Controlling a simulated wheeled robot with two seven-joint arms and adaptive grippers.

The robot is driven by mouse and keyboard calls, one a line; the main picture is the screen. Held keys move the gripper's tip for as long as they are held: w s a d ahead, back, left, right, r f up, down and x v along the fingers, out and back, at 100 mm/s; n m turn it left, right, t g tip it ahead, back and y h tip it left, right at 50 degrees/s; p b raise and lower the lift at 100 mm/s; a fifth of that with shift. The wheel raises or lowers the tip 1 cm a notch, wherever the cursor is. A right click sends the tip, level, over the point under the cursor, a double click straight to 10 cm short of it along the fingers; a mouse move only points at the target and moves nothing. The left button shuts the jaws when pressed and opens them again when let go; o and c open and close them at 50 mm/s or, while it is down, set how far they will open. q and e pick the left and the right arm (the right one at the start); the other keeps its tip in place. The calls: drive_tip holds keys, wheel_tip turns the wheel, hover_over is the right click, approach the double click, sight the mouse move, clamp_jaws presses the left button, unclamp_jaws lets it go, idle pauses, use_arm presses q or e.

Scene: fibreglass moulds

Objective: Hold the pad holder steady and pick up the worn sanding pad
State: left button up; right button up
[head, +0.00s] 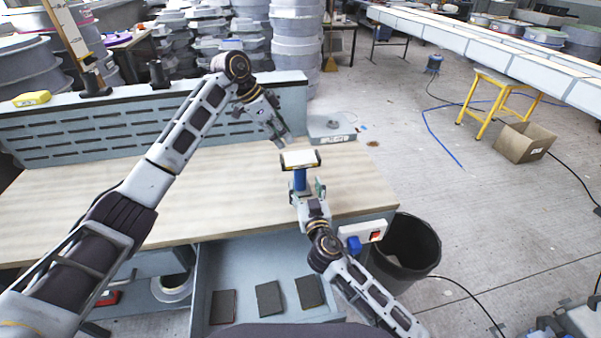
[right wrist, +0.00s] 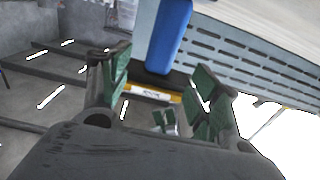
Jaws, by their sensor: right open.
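The pad holder has a blue handle (head: 300,180) under a block with dark and yellow edges and a pale, flat top face (head: 299,159), at the front right of the bench. I cannot tell whether that pale face is the worn sanding pad. My right gripper (head: 307,189) is open around or just beside the blue handle. In the right wrist view the handle (right wrist: 170,35) and block (right wrist: 150,90) show beyond and between its green-padded fingers (right wrist: 163,92). My left gripper (head: 281,138) is just behind and left of the block, apart from it; its opening is unclear.
An open drawer (head: 250,258) below the bench holds several dark flat pads (head: 268,298). A black bin (head: 408,245) stands right of the bench. A grey box (head: 331,127) sits at the bench's back right. The left bench top (head: 80,190) is clear.

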sight(301, 175)
drive_tip(key=shift+w+a, duration=0.25)
drive_tip(key=shift+w, duration=1.05)
drive_tip(key=shift+w+a, duration=0.3)
drive_tip(key=shift+w, duration=0.95)
drive_tip(key=shift+w+a, duration=0.25)
drive_tip(key=shift+w, duration=1.05)
drive_tip(key=c, duration=1.2)
drive_tip(key=shift+c, duration=0.2)
